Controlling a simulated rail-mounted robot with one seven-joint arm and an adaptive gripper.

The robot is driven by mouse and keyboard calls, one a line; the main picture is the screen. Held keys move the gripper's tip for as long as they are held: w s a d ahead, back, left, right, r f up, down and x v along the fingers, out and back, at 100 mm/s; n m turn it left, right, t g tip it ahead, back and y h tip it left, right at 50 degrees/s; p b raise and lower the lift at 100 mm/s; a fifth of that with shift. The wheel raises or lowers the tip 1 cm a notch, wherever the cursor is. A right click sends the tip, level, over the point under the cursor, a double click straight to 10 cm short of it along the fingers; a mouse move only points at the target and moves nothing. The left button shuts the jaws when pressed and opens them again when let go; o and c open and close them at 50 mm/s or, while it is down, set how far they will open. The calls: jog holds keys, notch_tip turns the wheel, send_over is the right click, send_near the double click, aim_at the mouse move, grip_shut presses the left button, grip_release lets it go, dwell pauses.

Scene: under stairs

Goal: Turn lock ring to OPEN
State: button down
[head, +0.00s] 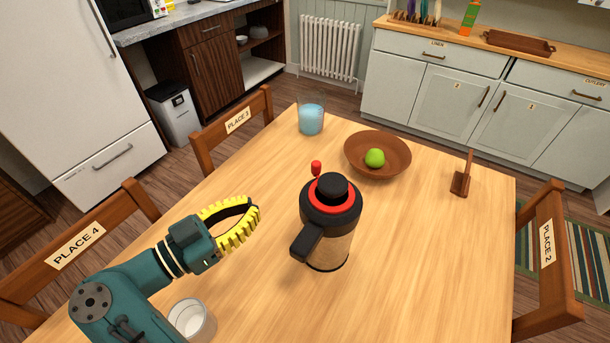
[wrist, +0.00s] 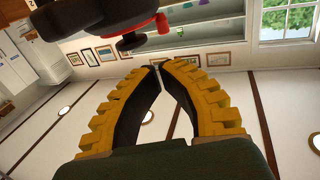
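A jug (head: 327,235) with a black top, black handle and tan lower body stands upright on the table. A red ring (head: 336,211) circles its black cap, and a red knob (head: 316,166) sticks up at the ring's far left side. I see no OPEN marking. My gripper (head: 254,208), with yellow ribbed fingers, is left of the jug and apart from it. In the wrist view its fingertips (wrist: 160,66) meet or nearly meet, with nothing between them. The jug's dark top (wrist: 100,14) and the red knob (wrist: 162,22) show beyond the fingers there.
On the wooden table (head: 420,260), a brown bowl (head: 395,167) holds a green fruit (head: 375,158). A glass of blue liquid (head: 311,117) stands behind, a brown stand (head: 461,182) to the right, and a white cup (head: 190,318) near my arm. The right front of the table is clear.

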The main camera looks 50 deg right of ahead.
aim_at(315, 167)
jog(key=d+b, duration=0.1)
jog(key=d, duration=0.3)
jog(key=d+b, duration=0.1)
jog(key=d, duration=0.3)
jog(key=s+d+b, duration=0.1)
jog(key=d, duration=0.4)
jog(key=shift+s+d+f+b, duration=0.1)
jog(key=shift+b, duration=0.25)
jog(key=shift+d, duration=0.4)
